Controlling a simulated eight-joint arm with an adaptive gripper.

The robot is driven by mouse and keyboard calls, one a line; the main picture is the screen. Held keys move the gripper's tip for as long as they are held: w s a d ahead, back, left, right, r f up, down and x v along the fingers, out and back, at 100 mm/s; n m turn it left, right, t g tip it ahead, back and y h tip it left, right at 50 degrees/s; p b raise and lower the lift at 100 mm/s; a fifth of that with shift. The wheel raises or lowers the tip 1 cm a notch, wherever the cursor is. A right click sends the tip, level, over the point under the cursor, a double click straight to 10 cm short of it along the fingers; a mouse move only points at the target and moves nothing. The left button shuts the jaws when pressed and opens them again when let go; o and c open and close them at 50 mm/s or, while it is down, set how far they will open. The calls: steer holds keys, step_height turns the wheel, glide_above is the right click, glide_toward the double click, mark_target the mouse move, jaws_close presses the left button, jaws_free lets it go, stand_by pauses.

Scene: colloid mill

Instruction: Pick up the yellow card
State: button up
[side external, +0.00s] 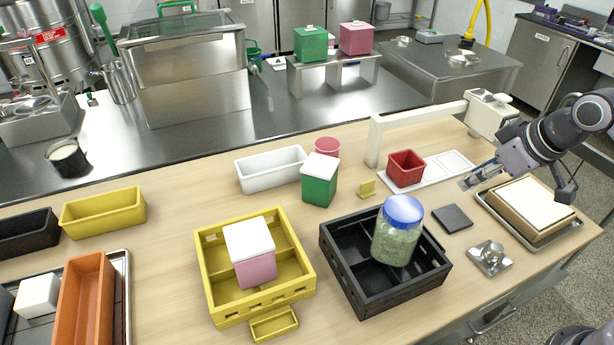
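A small yellow card (367,188) stands on the wooden table near the middle, between the green box and the red square container. My gripper (470,182) is at the right, over the right end of the white tray and well apart from the card. Its fingers point left and slightly down. They are too small in this view to tell whether they are open or shut. I see nothing clearly held in them.
A red container (406,168) sits on the white tray (440,166) between gripper and card, under a white arm-like stand (420,119). A green box (320,184) is left of the card. A black crate (342,250) holding a blue-lidded jar (397,236) is in front.

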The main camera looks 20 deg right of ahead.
steer(key=w+a+r+n+g, duration=0.2)
steer(key=w+n, duration=0.3)
steer(key=w, duration=0.3)
steer(key=n+g, duration=0.4)
steer(key=n, duration=0.7)
glide_above(368, 182)
step_height(368, 182, down, 11)
step_height(368, 182, down, 5)
steer(key=shift+s+a+r, duration=0.1)
steer(key=shift+r, duration=0.05)
steer(key=shift+w+d+f, duration=0.1)
steer(key=shift+f, duration=1.25)
steer(key=shift+w+d+f, duration=0.1)
steer(key=shift+f, duration=1.25)
jaws_close()
